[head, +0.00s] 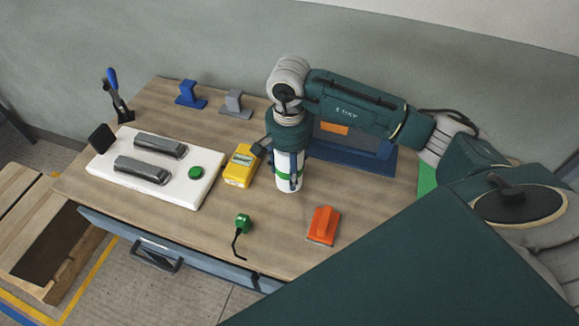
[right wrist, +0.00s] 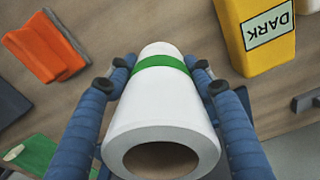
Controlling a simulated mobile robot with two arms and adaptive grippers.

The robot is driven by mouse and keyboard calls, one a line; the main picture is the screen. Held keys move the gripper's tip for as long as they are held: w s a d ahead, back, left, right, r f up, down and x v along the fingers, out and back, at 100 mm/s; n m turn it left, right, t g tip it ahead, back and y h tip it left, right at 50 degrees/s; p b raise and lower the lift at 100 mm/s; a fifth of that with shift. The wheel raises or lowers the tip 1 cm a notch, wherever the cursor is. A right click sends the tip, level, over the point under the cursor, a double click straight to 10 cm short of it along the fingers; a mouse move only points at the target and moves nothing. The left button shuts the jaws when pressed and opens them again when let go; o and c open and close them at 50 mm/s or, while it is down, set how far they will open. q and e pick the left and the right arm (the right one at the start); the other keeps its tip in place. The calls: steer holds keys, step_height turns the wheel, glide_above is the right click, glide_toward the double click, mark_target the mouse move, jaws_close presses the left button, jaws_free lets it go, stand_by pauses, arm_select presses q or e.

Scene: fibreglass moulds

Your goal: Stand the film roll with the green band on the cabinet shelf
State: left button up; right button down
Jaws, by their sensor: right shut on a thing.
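The film roll with the green band (head: 289,184) is white, hollow and upright over the middle of the workbench. My right gripper (head: 289,172) reaches down from above and is shut on it, with the blue fingers on either side. In the right wrist view the roll (right wrist: 155,110) has its open end towards the camera, and the fingertips (right wrist: 160,75) press near the green band. I cannot tell whether its lower end touches the bench. The cabinet shelf is not recognisable in either view. My left gripper is not in view.
The workbench (head: 180,235) carries a yellow box (head: 240,170) close left of the roll, an orange block tool (head: 323,226), a green-headed tool (head: 243,223) and a white board (head: 150,188) with metal pieces. A blue bin (head: 345,158) stands behind. A pallet (head: 30,230) lies at left.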

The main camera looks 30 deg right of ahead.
steer(key=c, duration=0.7)
jaws_free()
steer(key=shift+c, duration=0.2)
